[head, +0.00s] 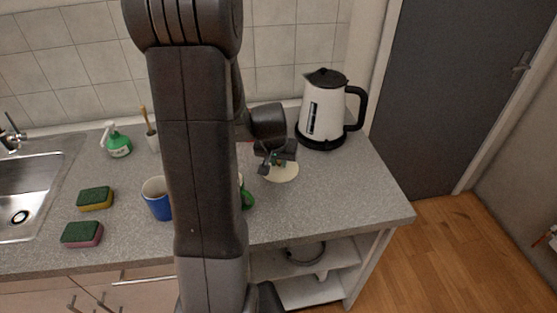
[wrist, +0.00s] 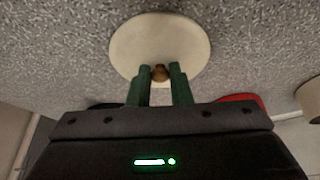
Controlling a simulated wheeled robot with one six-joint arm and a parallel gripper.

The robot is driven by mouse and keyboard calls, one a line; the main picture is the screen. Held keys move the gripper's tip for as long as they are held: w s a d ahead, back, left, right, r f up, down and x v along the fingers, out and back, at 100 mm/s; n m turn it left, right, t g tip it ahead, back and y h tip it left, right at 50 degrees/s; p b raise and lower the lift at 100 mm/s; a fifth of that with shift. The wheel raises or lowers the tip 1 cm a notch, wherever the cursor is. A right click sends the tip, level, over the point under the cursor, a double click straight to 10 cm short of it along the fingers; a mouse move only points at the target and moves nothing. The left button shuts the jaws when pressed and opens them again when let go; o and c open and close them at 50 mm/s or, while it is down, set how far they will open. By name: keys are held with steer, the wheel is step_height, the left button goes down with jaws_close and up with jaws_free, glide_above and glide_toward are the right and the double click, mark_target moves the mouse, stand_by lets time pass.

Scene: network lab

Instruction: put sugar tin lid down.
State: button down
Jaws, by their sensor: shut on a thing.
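The sugar tin lid is a round cream disc with a small brown knob. In the wrist view the lid (wrist: 160,40) lies in front of my gripper (wrist: 160,73). Its green fingers are shut on the knob from both sides. In the head view the lid (head: 284,172) shows below my gripper (head: 272,163), over the counter in front of the kettle. I cannot tell whether the lid touches the counter. The sugar tin is not clearly visible; a red edge (wrist: 243,98) shows behind my gripper in the wrist view.
A white and black kettle (head: 323,115) stands behind the lid. A blue mug (head: 158,199), a green mug (head: 247,194) partly hidden by my arm, two sponges (head: 95,199) (head: 82,234) and a green spray bottle (head: 117,141) stand left. The counter (head: 340,195) is clear to the right.

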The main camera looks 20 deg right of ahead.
steer(key=c, duration=1.8)
jaws_free()
steer(key=shift+f, duration=0.15)
steer(key=o, duration=0.5)
steer(key=shift+s+r, duration=0.1)
steer(key=shift+r, duration=0.55)
steer(key=v, duration=1.1)
steer(key=shift+a, duration=0.15)
